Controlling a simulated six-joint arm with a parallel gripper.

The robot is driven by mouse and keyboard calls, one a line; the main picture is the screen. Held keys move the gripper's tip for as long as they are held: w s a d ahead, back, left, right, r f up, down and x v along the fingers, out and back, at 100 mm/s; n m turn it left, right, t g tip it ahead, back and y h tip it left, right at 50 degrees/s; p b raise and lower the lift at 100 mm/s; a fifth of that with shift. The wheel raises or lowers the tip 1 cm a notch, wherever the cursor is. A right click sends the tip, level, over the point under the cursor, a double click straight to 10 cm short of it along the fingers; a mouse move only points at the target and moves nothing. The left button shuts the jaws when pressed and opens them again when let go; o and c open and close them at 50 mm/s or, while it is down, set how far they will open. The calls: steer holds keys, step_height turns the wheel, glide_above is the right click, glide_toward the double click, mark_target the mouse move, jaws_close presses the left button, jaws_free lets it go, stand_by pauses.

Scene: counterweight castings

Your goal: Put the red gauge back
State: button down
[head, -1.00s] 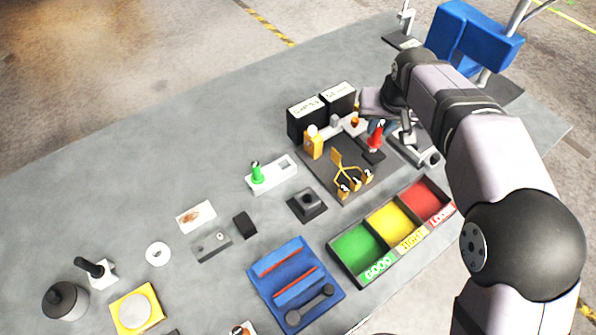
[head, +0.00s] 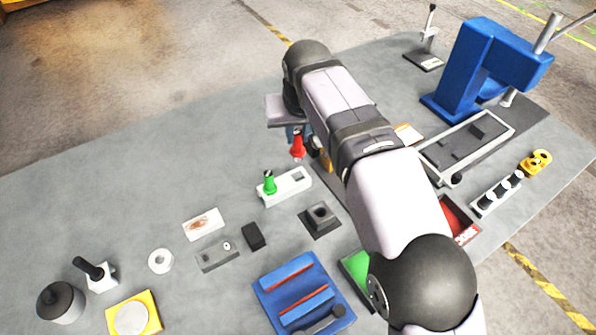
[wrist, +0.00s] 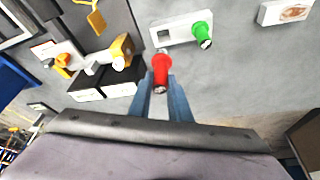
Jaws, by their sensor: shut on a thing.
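The red gauge (head: 298,147) is held upright between the blue fingers of my gripper (head: 295,132), behind the white holder block (head: 288,187). It also shows in the wrist view (wrist: 160,70), between the fingertips (wrist: 160,84) and just off the near edge of the holder (wrist: 181,27). The gauge appears raised above the table. The green gauge (head: 269,183) stands at one end of the holder; it also shows in the wrist view (wrist: 202,34). The square socket at the holder's other end is empty. The gauge's lower end is hard to see.
A dark block with a raised socket (head: 321,217) and a small black block (head: 254,236) stand in front of the holder. A white card (head: 203,224) lies to the left. Black boxes (wrist: 120,84) stand left of my gripper in the wrist view.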

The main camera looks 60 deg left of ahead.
mark_target(298, 158)
steer(key=shift+f+p, duration=0.55)
steer(key=shift+f, duration=3.9)
steer(key=shift+f, duration=0.25)
steer(key=c, duration=1.6)
jaws_free()
steer(key=shift+c, duration=0.2)
steer(key=shift+r, duration=0.1)
steer(key=shift+r, duration=0.2)
steer(key=b+v, duration=0.2)
steer(key=v, duration=1)
steer(key=shift+w+f, duration=0.1)
